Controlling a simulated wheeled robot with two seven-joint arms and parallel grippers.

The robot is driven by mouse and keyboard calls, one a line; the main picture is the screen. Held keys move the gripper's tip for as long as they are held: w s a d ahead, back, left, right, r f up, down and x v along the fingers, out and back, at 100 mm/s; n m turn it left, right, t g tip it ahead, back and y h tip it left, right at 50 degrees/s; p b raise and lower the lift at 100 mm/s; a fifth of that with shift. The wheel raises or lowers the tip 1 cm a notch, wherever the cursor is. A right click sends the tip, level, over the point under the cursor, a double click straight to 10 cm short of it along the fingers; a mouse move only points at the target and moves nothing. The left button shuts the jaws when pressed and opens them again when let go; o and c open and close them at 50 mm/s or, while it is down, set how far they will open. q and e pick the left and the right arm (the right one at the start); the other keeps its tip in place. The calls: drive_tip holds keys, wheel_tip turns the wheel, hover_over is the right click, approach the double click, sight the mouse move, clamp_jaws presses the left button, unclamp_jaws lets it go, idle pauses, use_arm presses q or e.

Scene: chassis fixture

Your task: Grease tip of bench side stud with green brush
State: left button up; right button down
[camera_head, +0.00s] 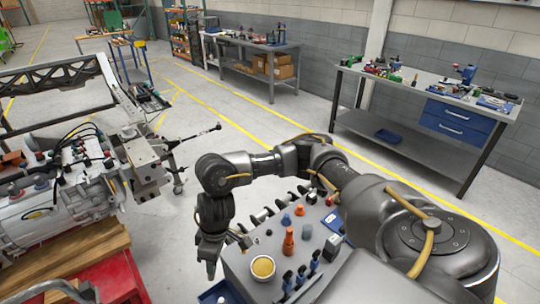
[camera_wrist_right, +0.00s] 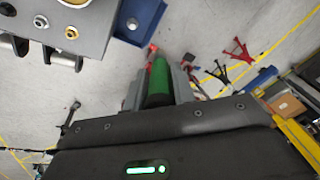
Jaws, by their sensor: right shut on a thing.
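My right gripper (camera_head: 211,268) hangs fingers down just left of the grey tool cart. In the right wrist view the right gripper (camera_wrist_right: 160,85) is shut on the green brush, whose green handle (camera_wrist_right: 158,80) shows between the fingers. The brush cannot be made out in the head view, and its bristles are not clear. A round pot of yellow-brown grease (camera_head: 263,267) stands on the cart's near left corner. A dark-tipped rod (camera_head: 205,133) sticks out from the chassis toward the benches; I cannot tell whether its tip is the stud. My left gripper is not in view.
The grey cart (camera_head: 240,262) carries orange, blue and dark parts, with more along its edge. The chassis fixture (camera_head: 146,160) stands at left, above a red base (camera_head: 125,283). A workbench with blue drawers (camera_head: 456,122) stands at right. Floor between is clear.

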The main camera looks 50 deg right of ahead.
use_arm(q)
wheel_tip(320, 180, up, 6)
drive_tip(key=p, duration=0.5)
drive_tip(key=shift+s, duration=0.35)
use_arm(e)
drive_tip(key=s+d+f+m+t, duration=0.1)
drive_tip(key=s+d+f+m, duration=0.1)
drive_tip(key=d, duration=0.6)
drive_tip(key=s+d+f+m+t+y, duration=0.1)
drive_tip(key=s+d+m, duration=0.1)
drive_tip(key=d, duration=0.7)
drive_tip(key=shift+s+d+f+m, duration=0.25)
drive_tip(key=shift+s+f+m, duration=0.1)
drive_tip(key=shift+m, duration=0.05)
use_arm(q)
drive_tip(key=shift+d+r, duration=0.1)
use_arm(e)
drive_tip(key=shift+f, duration=0.1)
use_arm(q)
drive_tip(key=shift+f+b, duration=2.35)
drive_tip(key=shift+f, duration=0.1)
use_arm(e)
drive_tip(key=shift+f, duration=2.95)
